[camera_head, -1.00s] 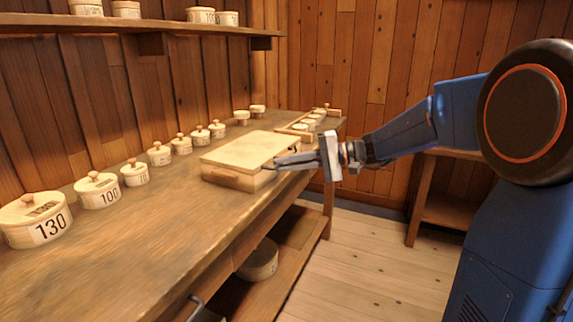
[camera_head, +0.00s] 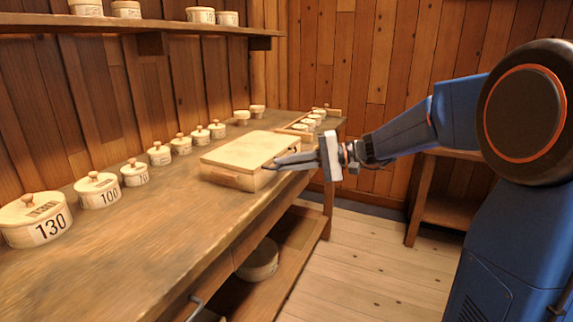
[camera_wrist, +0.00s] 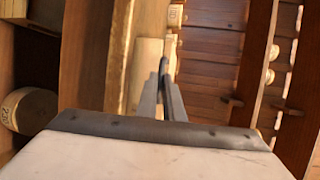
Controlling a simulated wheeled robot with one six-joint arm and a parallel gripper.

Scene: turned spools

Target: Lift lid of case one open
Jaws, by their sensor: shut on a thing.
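A pale wooden case (camera_head: 232,181) with a flat lid (camera_head: 250,148) stands on the workbench, and the lid lies level on it. No number on the case can be read. My gripper (camera_head: 282,163) reaches in from the right with its fingers at the case's right-hand edge, at lid height. In the wrist view the two fingers of my gripper (camera_wrist: 165,75) are close together, with their tips at a pale wooden part. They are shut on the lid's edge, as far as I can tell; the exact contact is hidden.
Round lidded boxes, such as the one marked 130 (camera_head: 38,220), stand in a row along the back of the workbench (camera_head: 150,260). A tray with small round pieces (camera_head: 313,120) lies beyond the case. A shelf (camera_head: 130,24) hangs above. The bench front is clear.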

